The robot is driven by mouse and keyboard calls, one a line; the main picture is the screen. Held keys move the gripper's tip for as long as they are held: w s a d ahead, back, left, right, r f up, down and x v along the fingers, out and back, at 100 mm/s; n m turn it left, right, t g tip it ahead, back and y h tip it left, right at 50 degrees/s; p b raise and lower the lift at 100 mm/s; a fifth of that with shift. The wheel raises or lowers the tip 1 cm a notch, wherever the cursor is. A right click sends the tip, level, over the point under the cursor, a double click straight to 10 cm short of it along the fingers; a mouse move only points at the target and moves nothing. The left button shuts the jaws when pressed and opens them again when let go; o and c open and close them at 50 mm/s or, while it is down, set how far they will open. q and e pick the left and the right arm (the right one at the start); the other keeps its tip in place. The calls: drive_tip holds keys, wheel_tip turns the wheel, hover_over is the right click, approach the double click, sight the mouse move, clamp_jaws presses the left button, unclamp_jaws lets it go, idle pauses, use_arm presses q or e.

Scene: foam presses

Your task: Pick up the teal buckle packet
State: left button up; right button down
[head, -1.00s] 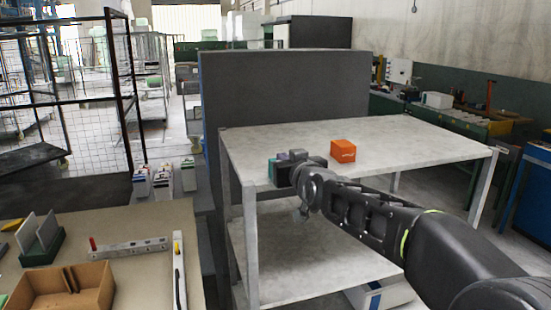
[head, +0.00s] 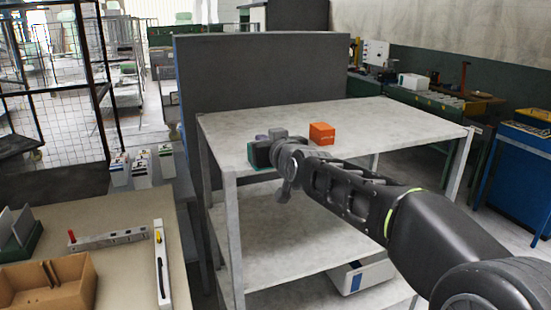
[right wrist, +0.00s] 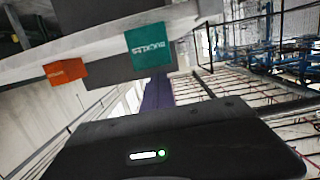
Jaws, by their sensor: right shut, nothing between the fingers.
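The teal packet marked "BUCKLES" (right wrist: 150,46) shows in the right wrist view, at the edge of the pale table top. In the head view only a thin teal strip (head: 258,173) shows beside my right gripper; the rest is hidden behind it. My right gripper (head: 262,153) is shut and empty, over the near left part of the table top. I cannot tell whether it touches the packet. In the right wrist view the packet stands apart from the dark gripper body. My left gripper is not in view.
An orange box (head: 322,133) stands on the table top (head: 390,118), right of my right gripper. A dark grey panel (head: 255,85) rises behind the table. A white box (head: 360,275) lies on a lower shelf. A bench with a cardboard tray (head: 50,285) is at the left.

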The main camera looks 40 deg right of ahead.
drive_tip(key=f+b+v, duration=0.1)
drive_tip(key=b+v, duration=0.2)
drive_tip(key=v, duration=0.7)
drive_tip(key=shift+s+f, duration=0.25)
drive_tip(key=shift+s, duration=0.1)
